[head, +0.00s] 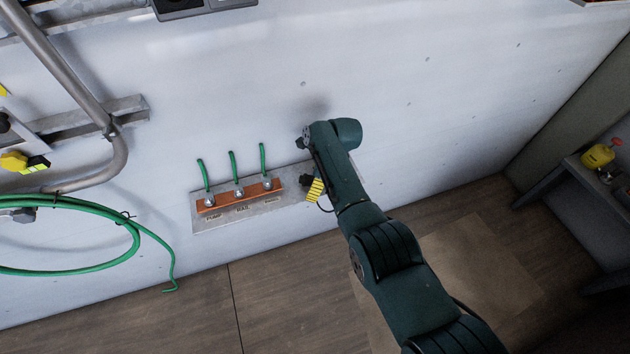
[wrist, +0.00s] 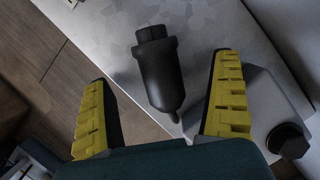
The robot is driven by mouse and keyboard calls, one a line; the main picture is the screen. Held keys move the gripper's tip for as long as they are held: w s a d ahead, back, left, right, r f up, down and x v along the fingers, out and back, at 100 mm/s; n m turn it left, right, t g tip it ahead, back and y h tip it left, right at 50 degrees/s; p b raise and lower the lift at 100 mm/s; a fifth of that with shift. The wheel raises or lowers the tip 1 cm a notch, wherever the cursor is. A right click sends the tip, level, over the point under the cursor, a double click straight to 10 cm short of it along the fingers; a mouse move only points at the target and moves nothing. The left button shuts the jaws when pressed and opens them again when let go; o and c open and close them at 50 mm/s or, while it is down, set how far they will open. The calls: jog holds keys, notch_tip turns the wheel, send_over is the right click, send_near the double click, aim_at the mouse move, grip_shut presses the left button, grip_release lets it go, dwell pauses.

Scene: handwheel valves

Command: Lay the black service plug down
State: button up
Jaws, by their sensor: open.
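A black plug-shaped body (wrist: 162,72) with a squared head and a narrow tip shows in the wrist view, between and beyond my gripper's fingers. I take it for the service plug. My gripper (wrist: 162,110) is open, with yellow ribbed pads on both fingers, and a gap shows on each side of the black body. In the head view my gripper (head: 314,190) is low by the wall, at the right end of the grey plate (head: 285,215). A small dark part (head: 306,180) shows beside it there. What the black body rests on is unclear.
A copper bar (head: 238,195) with several green cables is fixed on the plate's left part. A dark hex knob (wrist: 288,140) sits close to the right finger in the wrist view. A green hose (head: 135,240) hangs at left. The wood floor (head: 290,290) is open below.

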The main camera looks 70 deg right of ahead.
jog(key=shift+d+r, duration=0.1)
jog(key=shift+d, duration=0.05)
notch_tip(320, 180, up, 7)
jog(key=p, duration=0.7)
jog(key=shift+r, duration=0.1)
dwell(0.4)
